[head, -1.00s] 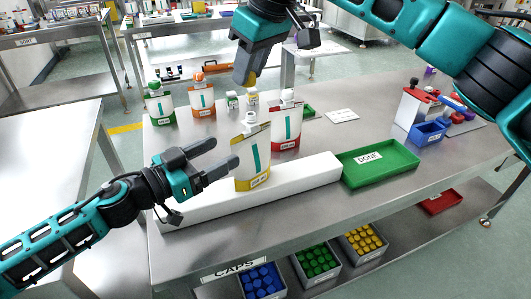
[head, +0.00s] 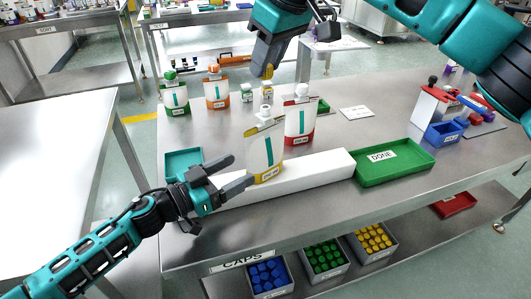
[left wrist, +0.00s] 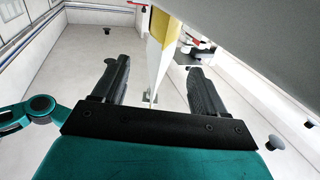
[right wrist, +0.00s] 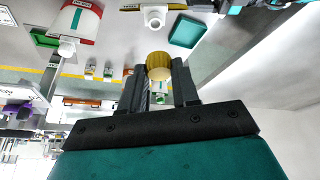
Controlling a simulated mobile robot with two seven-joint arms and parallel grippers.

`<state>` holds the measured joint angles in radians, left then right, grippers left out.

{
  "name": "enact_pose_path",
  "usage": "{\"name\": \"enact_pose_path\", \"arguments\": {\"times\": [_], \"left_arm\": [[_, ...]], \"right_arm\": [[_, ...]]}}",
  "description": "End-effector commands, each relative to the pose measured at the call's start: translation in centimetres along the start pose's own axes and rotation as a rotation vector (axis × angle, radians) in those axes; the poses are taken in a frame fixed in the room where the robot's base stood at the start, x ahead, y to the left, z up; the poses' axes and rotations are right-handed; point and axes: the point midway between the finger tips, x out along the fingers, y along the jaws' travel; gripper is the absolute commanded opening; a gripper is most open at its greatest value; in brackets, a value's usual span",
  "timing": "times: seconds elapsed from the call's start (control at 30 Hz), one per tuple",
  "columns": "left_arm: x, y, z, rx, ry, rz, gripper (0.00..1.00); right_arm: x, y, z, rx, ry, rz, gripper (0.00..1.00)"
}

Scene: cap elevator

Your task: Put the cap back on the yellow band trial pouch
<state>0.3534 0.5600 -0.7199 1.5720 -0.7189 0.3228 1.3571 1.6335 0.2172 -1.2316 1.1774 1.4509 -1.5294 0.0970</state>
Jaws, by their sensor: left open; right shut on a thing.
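The yellow band pouch (head: 265,150) stands upright at the white block (head: 310,172), with its white spout (head: 265,113) bare. My right gripper (head: 270,66) is above the spout, shut on a yellow cap (right wrist: 158,66); the cap is apart from the spout. The right wrist view also shows a white spout (right wrist: 153,17) beyond the cap. My left gripper (head: 243,169) is open at the pouch's lower left. In the left wrist view the pouch (left wrist: 158,45) shows edge-on, beyond the gap between the open fingers (left wrist: 155,80).
A red band pouch (head: 301,122) stands close behind on the right. Orange (head: 217,92) and green (head: 175,98) pouches stand back left. A green DONE tray (head: 410,165) is on the right, a teal tray (head: 183,163) on the left. Cap bins (head: 325,258) sit below.

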Motion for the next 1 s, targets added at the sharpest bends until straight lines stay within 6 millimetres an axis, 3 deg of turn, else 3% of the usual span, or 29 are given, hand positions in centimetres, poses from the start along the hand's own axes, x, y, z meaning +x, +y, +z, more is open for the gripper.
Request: {"name": "enact_pose_path", "arguments": {"times": [0.03, 0.2, 0.43, 0.87, 1.0], "left_arm": [[0.0, 0.1, 1.3, -0.009, -0.002, -0.003, 0.72], [3.7, 0.1, 0.7, 0.0, 0.003, 0.001, 0.72], [6.6, 0.1, 0.8, -0.002, 0.001, 0.0, 0.72], [7.5, 0.0, 0.8, 0.0, 0.0, 0.001, 0.72], [7.5, 0.0, 0.8, 0.0, 0.0, 0.0, 0.62]], "right_arm": [[0.0, 0.0, 0.0, 0.0, 0.0, 0.0, 0.02], [0.0, 0.0, 0.0, 0.0, 0.0, 0.0, 0.02], [0.0, 0.0, 0.0, 0.0, 0.0, 0.0, 0.02], [0.0, 0.0, 0.0, 0.0, 0.0, 0.0, 0.02], [0.0, 0.0, 0.0, 0.0, 0.0, 0.0, 0.02]]}}
